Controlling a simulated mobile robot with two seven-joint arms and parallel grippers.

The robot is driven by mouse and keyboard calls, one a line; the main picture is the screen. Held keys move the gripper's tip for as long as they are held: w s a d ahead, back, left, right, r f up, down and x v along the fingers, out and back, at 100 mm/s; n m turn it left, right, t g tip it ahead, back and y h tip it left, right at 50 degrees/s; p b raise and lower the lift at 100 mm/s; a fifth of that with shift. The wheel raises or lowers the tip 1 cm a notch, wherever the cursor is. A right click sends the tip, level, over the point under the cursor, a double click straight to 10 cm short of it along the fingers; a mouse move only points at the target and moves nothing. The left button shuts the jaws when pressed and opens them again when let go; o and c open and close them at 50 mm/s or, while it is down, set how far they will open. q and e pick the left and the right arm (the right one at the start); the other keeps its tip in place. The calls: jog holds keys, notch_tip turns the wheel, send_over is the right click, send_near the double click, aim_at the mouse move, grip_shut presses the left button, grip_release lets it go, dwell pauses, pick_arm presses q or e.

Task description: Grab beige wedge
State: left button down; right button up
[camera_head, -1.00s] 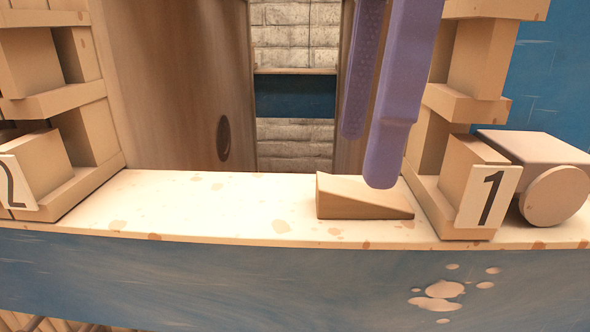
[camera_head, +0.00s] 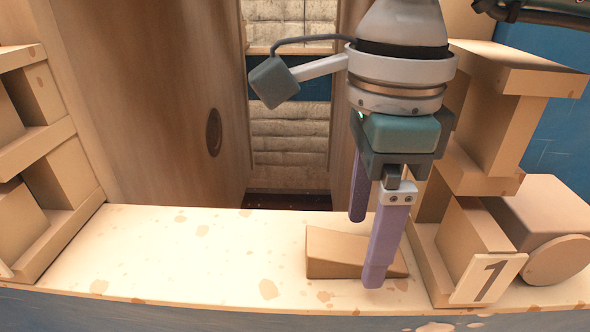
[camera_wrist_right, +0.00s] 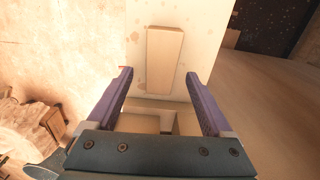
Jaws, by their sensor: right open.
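The beige wedge (camera_head: 337,252) lies on the pale, stained ledge (camera_head: 190,250), its thin end toward the right. My right gripper (camera_head: 366,250) comes down from above at the wedge's right part, and its near purple finger covers some of the wedge. The far finger tip is higher in the picture, behind the wedge. In the right wrist view the wedge (camera_wrist_right: 164,60) lies whole ahead of the open fingers (camera_wrist_right: 160,72), with nothing between them. My left gripper is not in view.
A beige block structure with a "1" plate (camera_head: 487,279) stands close right of the wedge. Another block stack (camera_head: 40,160) stands at the left. A dark gap (camera_head: 287,200) opens behind the ledge. The ledge's left part is clear.

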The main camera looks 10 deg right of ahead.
jog(key=shift+f, duration=1.05)
grip_shut()
